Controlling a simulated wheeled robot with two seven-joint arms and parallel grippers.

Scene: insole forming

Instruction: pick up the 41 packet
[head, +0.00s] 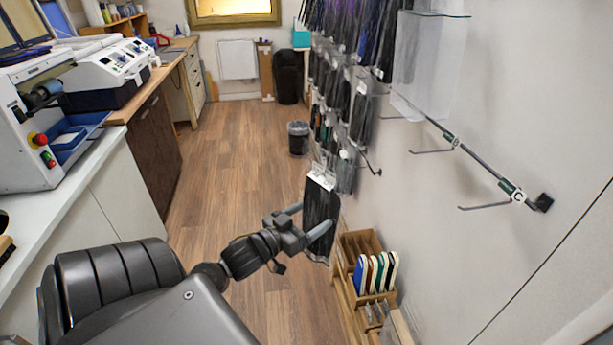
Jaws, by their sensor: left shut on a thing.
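A dark packet (317,208) with a white header card hangs upright in front of the wall. I cannot read a number on it. My left gripper (314,217) is shut on the packet, with one finger on each side of its dark body. The header rises above the fingers, and the lower end hangs below them. The packet is close to the rack's lower hanging packets, and I cannot tell whether it touches them. My right gripper is not in view.
Many dark packets (338,75) hang on wall hooks. Bare hooks (484,206) and a clear holder (428,60) project at right. A wooden rack (352,245) with coloured pieces stands below. Machines (105,72) line the left counter.

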